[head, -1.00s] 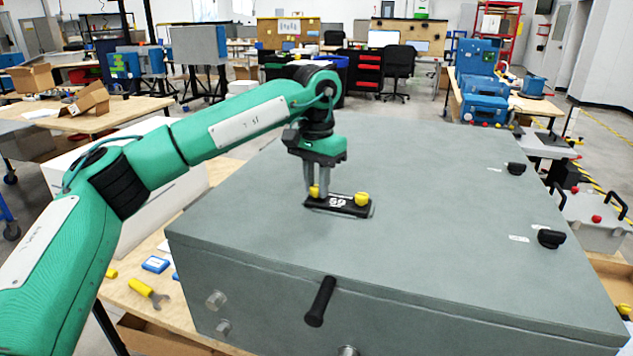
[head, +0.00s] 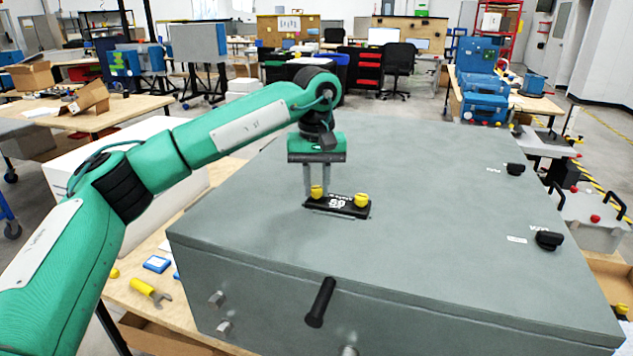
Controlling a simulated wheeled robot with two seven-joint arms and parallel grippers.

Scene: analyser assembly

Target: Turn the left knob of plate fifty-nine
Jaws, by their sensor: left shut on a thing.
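Plate fifty-nine (head: 337,206) is a small black plate marked 59, lying on the top of the large grey analyser box (head: 430,220). It carries two yellow knobs, the left knob (head: 317,192) and the right knob (head: 361,200). My left gripper (head: 317,190) points down over the plate, with its fingers at the left knob and shut on it. The fingers partly hide that knob. The right knob is free and uncovered. My right gripper is not in view.
Two black knobs (head: 548,240) stand on the box's right side. A black handle (head: 320,301) sticks out from the front face. The box top around the plate is clear.

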